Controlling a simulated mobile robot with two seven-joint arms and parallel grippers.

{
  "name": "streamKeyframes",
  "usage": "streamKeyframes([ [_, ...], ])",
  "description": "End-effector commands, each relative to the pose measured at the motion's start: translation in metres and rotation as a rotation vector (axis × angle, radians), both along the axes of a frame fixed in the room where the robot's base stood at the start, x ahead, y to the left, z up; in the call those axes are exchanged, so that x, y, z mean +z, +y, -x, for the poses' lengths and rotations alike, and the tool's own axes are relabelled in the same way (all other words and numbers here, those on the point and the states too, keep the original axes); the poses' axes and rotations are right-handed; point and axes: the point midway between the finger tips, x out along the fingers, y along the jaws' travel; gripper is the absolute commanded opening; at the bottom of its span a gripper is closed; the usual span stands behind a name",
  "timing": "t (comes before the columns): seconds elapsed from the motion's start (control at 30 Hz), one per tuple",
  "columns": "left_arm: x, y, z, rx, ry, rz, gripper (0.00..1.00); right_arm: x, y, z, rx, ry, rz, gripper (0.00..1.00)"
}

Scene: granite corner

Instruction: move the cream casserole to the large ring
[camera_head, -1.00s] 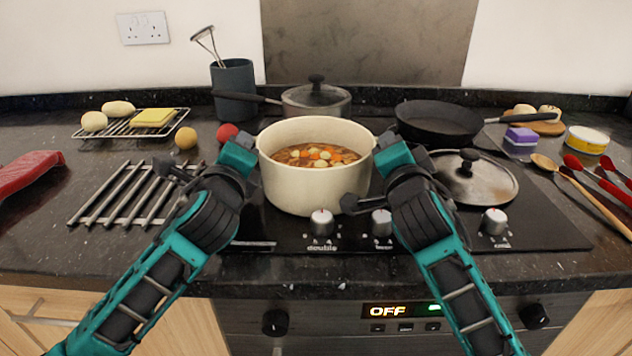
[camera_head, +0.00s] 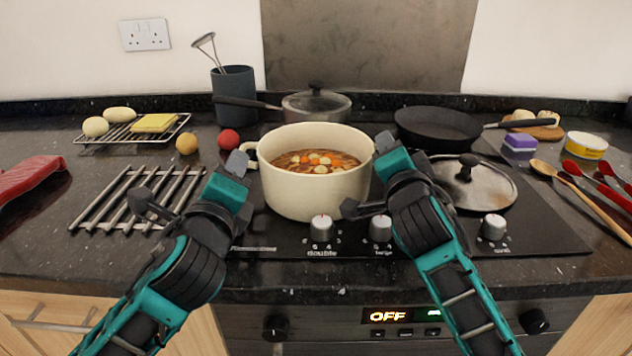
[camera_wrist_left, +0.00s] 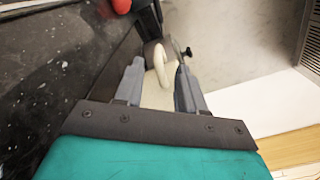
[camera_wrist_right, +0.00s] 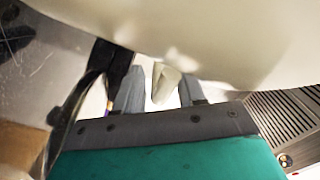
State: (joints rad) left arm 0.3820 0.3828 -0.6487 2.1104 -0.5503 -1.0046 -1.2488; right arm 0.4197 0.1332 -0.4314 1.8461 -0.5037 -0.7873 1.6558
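The cream casserole (camera_head: 300,198), filled with vegetable stew, stands upright at the front of the black hob. My left gripper (camera_head: 192,182) is open and apart from it on the left. In the left wrist view the casserole's loop handle (camera_wrist_left: 158,58) shows ahead between the spread fingers. My right gripper (camera_head: 367,174) is open at the casserole's right side. In the right wrist view the other handle (camera_wrist_right: 166,84) sits between the fingers, with a gap on each side.
A lidded steel pan (camera_head: 316,105) stands behind the casserole and a black frying pan (camera_head: 438,125) behind right. A glass lid (camera_head: 478,186) lies to the right. A metal trivet (camera_head: 125,205) lies left; a red ball (camera_head: 228,139) and a yellow ball (camera_head: 186,144) are near it.

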Motion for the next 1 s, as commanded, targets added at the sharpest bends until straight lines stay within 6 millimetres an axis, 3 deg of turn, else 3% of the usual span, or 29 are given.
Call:
streamKeyframes([
  [0.2,-0.001,0.000,0.037,-0.001,0.001,-0.001,0.39,0.000,0.000,0.000,0.000,0.000,0.000,0.39],
  [0.47,0.000,0.001,0.051,0.000,0.000,-0.001,0.39,-0.001,0.000,0.005,0.001,0.001,-0.001,0.39],
  [0.63,0.000,0.001,0.051,0.001,-0.001,-0.001,0.39,-0.001,0.000,0.028,0.001,0.001,-0.005,0.39],
  [1.0,0.000,0.001,0.050,0.001,-0.001,0.000,0.39,0.000,0.001,0.099,0.000,0.001,-0.004,0.39],
])
